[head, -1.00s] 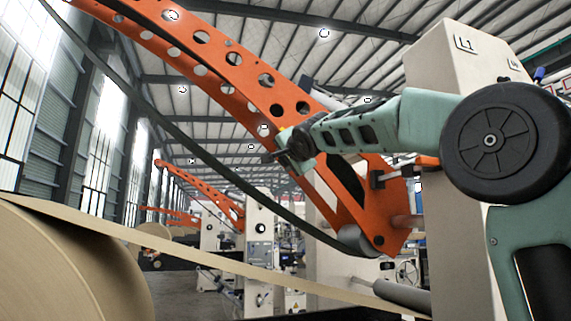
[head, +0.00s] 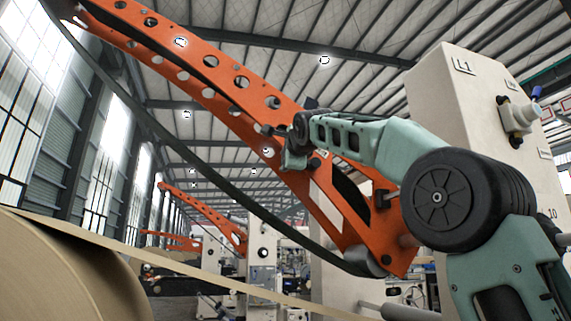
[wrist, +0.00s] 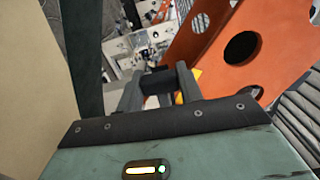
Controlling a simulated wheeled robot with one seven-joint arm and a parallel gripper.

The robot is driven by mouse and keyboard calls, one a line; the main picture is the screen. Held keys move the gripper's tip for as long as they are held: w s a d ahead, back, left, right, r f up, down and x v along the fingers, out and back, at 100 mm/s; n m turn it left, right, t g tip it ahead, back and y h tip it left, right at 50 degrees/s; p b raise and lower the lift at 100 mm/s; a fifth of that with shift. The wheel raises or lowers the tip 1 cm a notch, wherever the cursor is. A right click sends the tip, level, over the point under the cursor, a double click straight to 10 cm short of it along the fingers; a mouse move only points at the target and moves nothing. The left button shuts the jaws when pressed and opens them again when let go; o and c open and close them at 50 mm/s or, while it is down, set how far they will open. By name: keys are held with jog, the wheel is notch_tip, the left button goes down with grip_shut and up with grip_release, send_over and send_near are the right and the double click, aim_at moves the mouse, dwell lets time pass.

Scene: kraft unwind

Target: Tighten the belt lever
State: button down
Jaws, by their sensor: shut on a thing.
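My gripper (head: 291,160) is beside the lower half of the perforated orange arm (head: 205,72) in the head view, where its fingers are small and hard to make out. In the wrist view, my gripper (wrist: 158,88) has its two fingers closed on the ends of a short black handle (wrist: 157,80), which I take as the belt lever. A yellow piece (wrist: 196,74) shows just right of the right finger. The lever's mount is hidden behind my fingers. A dark belt (head: 190,150) runs down under the orange arm to a grey roller (head: 362,262).
A large kraft paper roll (head: 65,275) fills the lower left, its web running right. A pale cabinet (head: 470,100) marked L1 stands at the right behind my arm. The orange arm (wrist: 235,45) lies close at right in the wrist view. More machines stand behind.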

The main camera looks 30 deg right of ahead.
jog(key=shift+r, duration=0.2)
dwell(0.4)
jog(key=c, duration=0.9)
grip_release()
jog(key=b+v, duration=0.5)
jog(key=v, duration=1.2)
jog(key=shift+s+r, duration=0.1)
jog(key=shift+s, duration=0.15)
jog(key=shift+c, duration=0.5)
